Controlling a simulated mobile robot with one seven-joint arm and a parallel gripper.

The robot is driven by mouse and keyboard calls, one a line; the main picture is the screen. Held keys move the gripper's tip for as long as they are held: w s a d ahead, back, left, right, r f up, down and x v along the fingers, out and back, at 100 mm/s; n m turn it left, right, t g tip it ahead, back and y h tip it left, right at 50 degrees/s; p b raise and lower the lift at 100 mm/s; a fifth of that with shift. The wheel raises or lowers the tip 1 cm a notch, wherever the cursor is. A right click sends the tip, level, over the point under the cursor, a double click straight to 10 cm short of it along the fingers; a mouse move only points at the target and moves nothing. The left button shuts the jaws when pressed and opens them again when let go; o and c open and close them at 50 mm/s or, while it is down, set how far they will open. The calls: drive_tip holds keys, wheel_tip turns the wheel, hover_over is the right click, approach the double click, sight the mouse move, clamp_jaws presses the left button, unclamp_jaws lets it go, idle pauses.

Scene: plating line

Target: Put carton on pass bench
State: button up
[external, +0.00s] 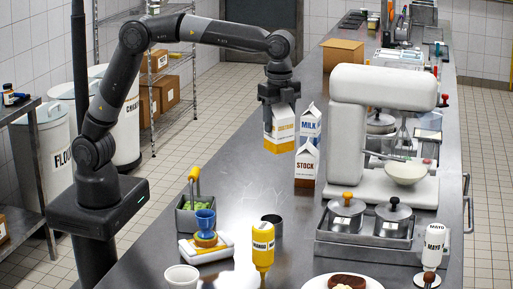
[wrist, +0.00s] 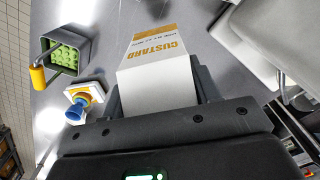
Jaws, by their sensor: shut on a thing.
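My gripper (external: 280,98) is shut on a white and yellow carton (external: 279,134) marked custard, near the far left edge of the steel bench (external: 252,165). The carton looks upright; I cannot tell whether its base touches the bench. In the wrist view the custard carton (wrist: 155,75) sits between the fingers of my gripper (wrist: 160,95), its lettering showing. A blue-banded milk carton (external: 310,124) stands just right of it, and a red-banded stock carton (external: 306,162) stands in front. I cannot tell which surface is the pass bench.
A white stand mixer (external: 350,120) and lidded pots (external: 346,210) stand to the right. A green-lined container (external: 187,218), a mustard bottle (external: 263,245) and a plate (external: 315,284) are at the front. A cardboard box (external: 343,53) is farther back. The bench's middle is mostly bare.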

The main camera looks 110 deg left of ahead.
drive_tip(key=s+d+m, duration=0.2)
drive_tip(key=s+d, duration=0.2)
drive_tip(key=d, duration=0.6)
drive_tip(key=s+d+m, duration=0.1)
drive_tip(key=s+d, duration=0.2)
drive_tip(key=d, duration=0.7)
drive_tip(key=s+d+m, duration=0.2)
drive_tip(key=s+d, duration=0.2)
drive_tip(key=d, duration=0.6)
drive_tip(key=s+d+m, duration=0.5)
drive_tip(key=s+d, duration=1.3)
drive_tip(key=s, duration=0.4)
drive_tip(key=shift+w+a+f, duration=0.45)
drive_tip(key=shift+w+f, duration=1.5)
drive_tip(key=shift+f, duration=0.75)
drive_tip(key=shift+w+a+f, duration=0.5)
drive_tip(key=shift+w+f, duration=1.5)
drive_tip(key=shift+f, duration=0.7)
drive_tip(key=shift+w+a+f, duration=0.45)
drive_tip(key=shift+w+f, duration=1.5)
drive_tip(key=shift+f, duration=0.75)
drive_tip(key=shift+f, duration=0.15)
